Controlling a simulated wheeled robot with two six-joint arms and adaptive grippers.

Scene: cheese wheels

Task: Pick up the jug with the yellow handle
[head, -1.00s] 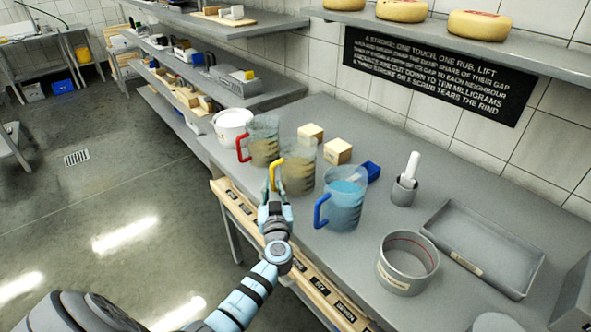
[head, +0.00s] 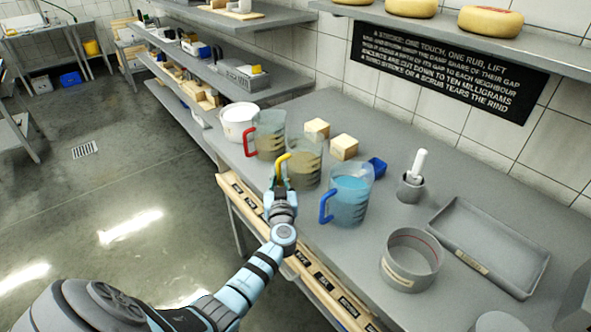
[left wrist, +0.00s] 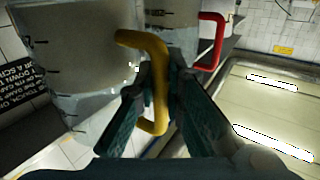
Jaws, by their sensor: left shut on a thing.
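The jug with the yellow handle (head: 305,168) stands between the red-handled jug (head: 269,135) and the blue-handled jug (head: 349,195) near the front edge of the bench. It holds murky brownish liquid. My left gripper (head: 280,187) is shut on its yellow handle. In the left wrist view the yellow handle (left wrist: 158,75) passes between the fingers (left wrist: 160,100), with the clear jug wall (left wrist: 85,60) behind. The red handle (left wrist: 213,42) shows beyond it. The gripper hides the handle's lower part in the head view; whether the jug's base touches the bench is unclear. My right gripper is not in view.
A white tub (head: 237,122) stands behind the red-handled jug. Pale blocks (head: 344,147), a small blue tray (head: 377,167), a grey cup (head: 411,187), a grey ring (head: 411,258) and a shallow tray (head: 487,246) are on the bench (head: 390,225). Labelled strips run along its front edge.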

